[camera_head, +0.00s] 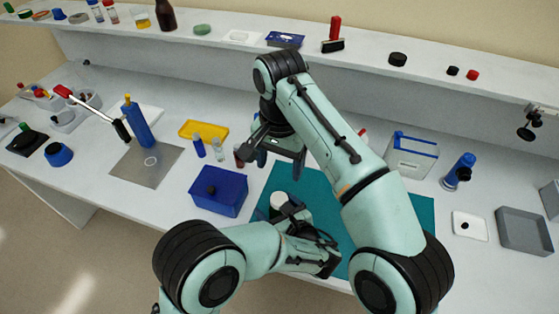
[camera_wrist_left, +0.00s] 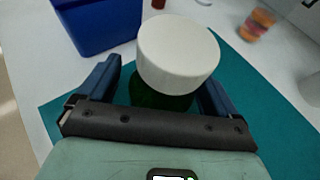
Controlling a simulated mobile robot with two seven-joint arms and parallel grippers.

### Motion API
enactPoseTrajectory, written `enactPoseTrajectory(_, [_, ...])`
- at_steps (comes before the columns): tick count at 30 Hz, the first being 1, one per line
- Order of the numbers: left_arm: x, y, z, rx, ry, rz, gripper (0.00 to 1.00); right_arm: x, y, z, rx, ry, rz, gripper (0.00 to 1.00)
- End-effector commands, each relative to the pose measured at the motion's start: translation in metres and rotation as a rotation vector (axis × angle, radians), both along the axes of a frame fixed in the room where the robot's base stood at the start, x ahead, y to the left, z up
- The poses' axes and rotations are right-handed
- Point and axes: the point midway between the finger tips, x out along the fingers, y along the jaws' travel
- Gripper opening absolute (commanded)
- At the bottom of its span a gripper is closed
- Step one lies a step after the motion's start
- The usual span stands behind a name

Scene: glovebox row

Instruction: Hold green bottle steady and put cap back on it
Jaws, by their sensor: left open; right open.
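The green bottle (camera_wrist_left: 160,99) stands on the teal mat with the white cap (camera_wrist_left: 178,50) over its top. The cap hides most of the bottle, and I cannot tell whether it is screwed down. In the head view the white cap (camera_head: 279,199) shows beside my left gripper (camera_head: 284,210), and the green body is mostly hidden. My left gripper is open, with one blue finger on each side of the bottle in the left wrist view (camera_wrist_left: 157,84). My right gripper (camera_head: 280,166) is open, pointing down above and behind the bottle, with nothing seen between its fingers.
The teal mat (camera_head: 419,210) lies on the white bench. A blue bin (camera_head: 219,204) stands left of the bottle, with small vials (camera_head: 218,149) behind it. A white box with blue edging (camera_head: 411,158) is at the right. A shelf with several small items runs along the back.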

Motion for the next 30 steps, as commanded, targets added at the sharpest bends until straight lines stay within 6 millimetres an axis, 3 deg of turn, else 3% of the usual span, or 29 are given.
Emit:
enactPoseTrajectory(5, [-0.017,-0.011,0.009,-0.003,-0.002,-0.005,0.92,0.000,0.000,-0.001,0.000,0.000,0.000,0.74])
enactPoseTrajectory(18, [-0.091,-0.053,0.043,-0.001,-0.001,-0.004,0.92,0.000,0.000,-0.003,0.000,0.001,0.000,0.74])
enactPoseTrajectory(24, [-0.105,-0.060,0.050,-0.001,0.000,-0.002,0.92,0.000,0.000,-0.003,0.000,0.001,0.000,0.74])
enactPoseTrajectory(30, [-0.107,-0.061,0.051,0.000,-0.001,-0.001,0.92,0.000,0.000,-0.003,0.000,0.001,0.000,0.74])
